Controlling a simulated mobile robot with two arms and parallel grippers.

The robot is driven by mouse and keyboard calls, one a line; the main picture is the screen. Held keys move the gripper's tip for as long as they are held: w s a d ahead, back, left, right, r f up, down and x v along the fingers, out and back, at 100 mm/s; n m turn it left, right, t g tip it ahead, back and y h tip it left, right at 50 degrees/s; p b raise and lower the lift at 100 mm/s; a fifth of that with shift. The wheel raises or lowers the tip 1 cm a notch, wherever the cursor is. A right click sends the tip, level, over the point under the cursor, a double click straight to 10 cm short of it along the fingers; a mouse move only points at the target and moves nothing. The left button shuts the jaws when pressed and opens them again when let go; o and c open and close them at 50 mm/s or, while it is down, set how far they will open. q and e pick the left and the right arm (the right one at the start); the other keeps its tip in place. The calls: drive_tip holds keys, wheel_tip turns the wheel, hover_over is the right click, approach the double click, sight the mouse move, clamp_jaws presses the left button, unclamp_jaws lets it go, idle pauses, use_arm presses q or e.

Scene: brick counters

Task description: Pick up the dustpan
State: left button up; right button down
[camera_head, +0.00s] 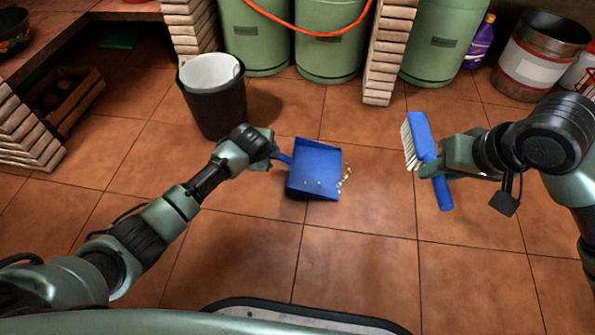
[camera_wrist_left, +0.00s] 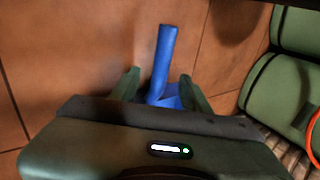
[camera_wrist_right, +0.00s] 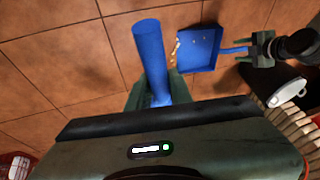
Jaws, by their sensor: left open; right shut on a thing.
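The blue dustpan (camera_head: 315,170) lies on the tiled floor with its handle toward my left gripper. My left gripper (camera_head: 275,152) is at that handle. In the left wrist view the blue handle (camera_wrist_left: 163,60) runs between the two open fingers (camera_wrist_left: 158,88); I cannot tell whether they touch it. The dustpan's pan also shows in the right wrist view (camera_wrist_right: 200,48). My right gripper (camera_head: 432,170) is shut on a blue brush (camera_head: 420,132) with pale bristles, held to the right of the dustpan. The brush handle (camera_wrist_right: 150,50) shows in the right wrist view.
Small pale crumbs (camera_head: 345,178) lie at the dustpan's right edge, with a few in the pan. A black bin (camera_head: 213,110) with a white liner stands behind my left gripper. Green gas cylinders (camera_head: 330,45) stand at the back. The floor in front is clear.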

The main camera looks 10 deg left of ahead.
use_arm(q)
drive_tip(key=shift+b+x, duration=0.55)
drive_tip(key=shift+x, duration=0.55)
clamp_jaws()
drive_tip(key=shift+s, duration=0.1)
idle(0.4)
